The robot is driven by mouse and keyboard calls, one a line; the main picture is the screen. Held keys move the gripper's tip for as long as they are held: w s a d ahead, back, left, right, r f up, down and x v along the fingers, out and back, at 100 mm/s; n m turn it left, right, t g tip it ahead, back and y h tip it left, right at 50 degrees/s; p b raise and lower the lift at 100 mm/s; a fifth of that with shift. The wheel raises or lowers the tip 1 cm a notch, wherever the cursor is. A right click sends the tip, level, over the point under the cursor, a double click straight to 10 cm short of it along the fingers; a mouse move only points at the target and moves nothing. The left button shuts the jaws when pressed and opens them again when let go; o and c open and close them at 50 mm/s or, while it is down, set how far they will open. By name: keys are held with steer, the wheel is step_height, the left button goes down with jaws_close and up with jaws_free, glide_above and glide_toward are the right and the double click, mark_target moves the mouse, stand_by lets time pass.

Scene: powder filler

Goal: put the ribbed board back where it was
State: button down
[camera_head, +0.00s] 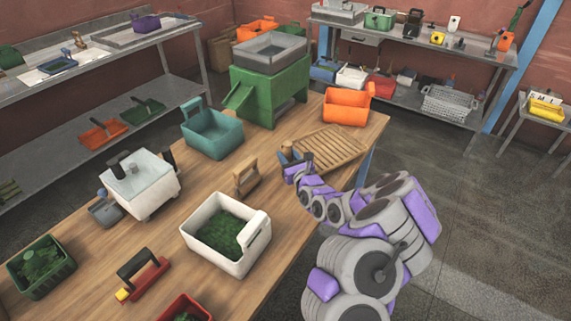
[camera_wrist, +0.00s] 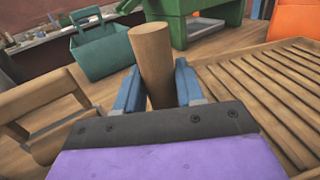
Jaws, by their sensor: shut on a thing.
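The ribbed board (camera_head: 332,146) is a flat, light brown slatted panel at the right side of the wooden table. It also fills the right of the wrist view (camera_wrist: 268,85). It lies flat on or just above the tabletop; I cannot tell which. My gripper (camera_head: 288,150) is at the board's left end. In the wrist view its blue fingers (camera_wrist: 157,88) are shut on a round wooden handle (camera_wrist: 151,58) that stands up between them. The handle's lower end is hidden by my gripper, so its join to the board does not show.
A teal bin (camera_head: 212,133), a green machine (camera_head: 270,85) and an orange bin (camera_head: 346,106) stand behind and beside the board. A wooden handled block (camera_head: 246,178) is left of my gripper. A white bin (camera_head: 228,232) stands nearer. The table's right edge is close.

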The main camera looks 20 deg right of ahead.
steer(key=shift+w+a, duration=0.25)
steer(key=shift+w, duration=0.55)
step_height(320, 180, down, 4)
steer(key=shift+d+r+b, duration=0.1)
steer(key=shift+r+b, duration=0.05)
steer(key=shift+b, duration=0.8)
steer(key=shift+s+r, duration=0.1)
steer(key=shift+r, duration=0.05)
steer(key=c, duration=0.7)
jaws_free()
steer(key=s+p, duration=0.1)
steer(key=s, duration=0.2)
steer(key=s+d+p, duration=0.1)
steer(key=s, duration=0.3)
steer(key=s+p, duration=0.1)
steer(key=s, duration=0.2)
steer(key=shift+s+d+p, duration=0.2)
steer(key=shift+s+p, duration=0.15)
steer(key=shift+s, duration=0.6)
